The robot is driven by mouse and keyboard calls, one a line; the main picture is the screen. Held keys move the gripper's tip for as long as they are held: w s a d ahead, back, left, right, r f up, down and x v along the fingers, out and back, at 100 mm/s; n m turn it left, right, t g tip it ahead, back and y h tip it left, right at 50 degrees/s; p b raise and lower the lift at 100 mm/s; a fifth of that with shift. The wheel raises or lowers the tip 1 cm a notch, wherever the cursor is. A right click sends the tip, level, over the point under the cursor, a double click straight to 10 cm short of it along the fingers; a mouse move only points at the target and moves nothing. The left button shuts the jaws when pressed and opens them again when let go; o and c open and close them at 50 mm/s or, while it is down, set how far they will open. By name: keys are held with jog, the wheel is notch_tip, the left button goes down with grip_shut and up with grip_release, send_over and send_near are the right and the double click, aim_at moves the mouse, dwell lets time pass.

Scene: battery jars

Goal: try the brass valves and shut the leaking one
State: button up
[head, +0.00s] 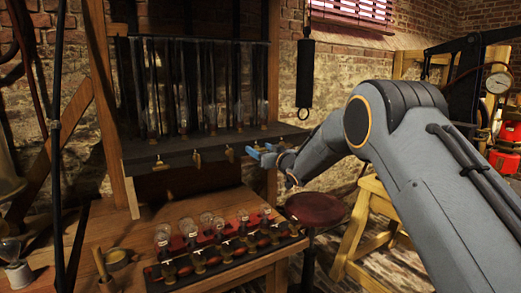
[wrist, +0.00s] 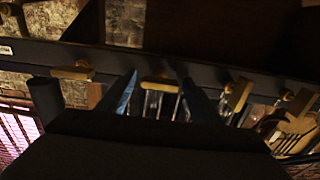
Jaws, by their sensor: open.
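A row of small brass valves runs along the front edge of a dark shelf (head: 215,143). In the head view a left valve (head: 160,162), a middle valve (head: 197,160) and another valve (head: 229,154) show. My gripper (head: 262,155), with blue fingers, is at the right part of the row. In the wrist view my open gripper (wrist: 160,95) has one finger on each side of a brass valve handle (wrist: 160,84); contact cannot be told. Another handle (wrist: 72,73) lies to the left; two more (wrist: 238,94) (wrist: 300,104) lie to the right, slanted. No leak can be made out.
Tall glass jars (head: 180,90) stand on the shelf. Below, a wooden bench (head: 115,220) holds a rack of round glass bulbs (head: 207,222). A dark cylinder (head: 305,75) hangs right of the shelf.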

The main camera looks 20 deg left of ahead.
jog(key=c, duration=1.1)
jog(key=shift+o, duration=0.2)
